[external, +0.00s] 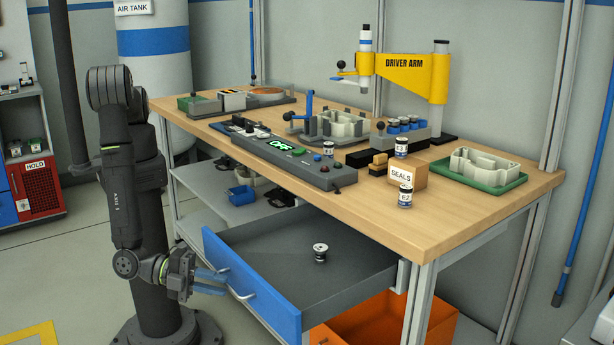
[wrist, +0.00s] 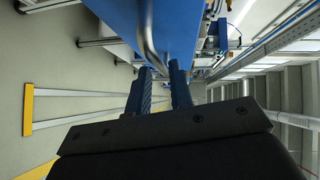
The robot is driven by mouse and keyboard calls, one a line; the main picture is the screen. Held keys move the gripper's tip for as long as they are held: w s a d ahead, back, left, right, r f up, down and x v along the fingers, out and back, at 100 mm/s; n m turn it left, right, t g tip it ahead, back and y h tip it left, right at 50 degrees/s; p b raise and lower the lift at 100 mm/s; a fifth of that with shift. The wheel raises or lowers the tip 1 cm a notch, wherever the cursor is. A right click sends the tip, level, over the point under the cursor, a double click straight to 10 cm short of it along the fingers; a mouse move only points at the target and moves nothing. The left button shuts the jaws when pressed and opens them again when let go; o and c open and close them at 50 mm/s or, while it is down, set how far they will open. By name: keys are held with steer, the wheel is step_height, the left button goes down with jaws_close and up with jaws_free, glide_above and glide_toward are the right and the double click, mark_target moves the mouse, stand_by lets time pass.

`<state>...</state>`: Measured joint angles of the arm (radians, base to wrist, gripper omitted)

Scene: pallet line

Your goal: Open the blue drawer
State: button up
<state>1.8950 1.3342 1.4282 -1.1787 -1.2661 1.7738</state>
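The blue drawer (external: 275,304) stands pulled well out from under the wooden bench, its grey inside showing. In the wrist view the blue front (wrist: 115,18) is ahead, and the handle (wrist: 148,38) runs down toward the gap between my fingertips (wrist: 159,68). The fingers look open; I cannot tell whether either touches the handle.
The wooden bench (external: 470,215) carries a grey control panel (external: 285,160), a yellow driver arm (external: 405,66), a green tray (external: 484,176) and labelled canisters. An orange bin (external: 430,322) sits under the bench, right of the drawer. A lower shelf (external: 215,207) is behind my arm.

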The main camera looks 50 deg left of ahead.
mark_target(229, 285)
steer(key=v, duration=1.4)
steer(key=shift+w+d, duration=0.1)
steer(key=shift+d, duration=0.1)
steer(key=x, duration=1.7)
steer(key=shift+w, duration=0.1)
steer(key=v, duration=1.7)
steer(key=shift+a, duration=0.1)
steer(key=shift+x, duration=8.65)
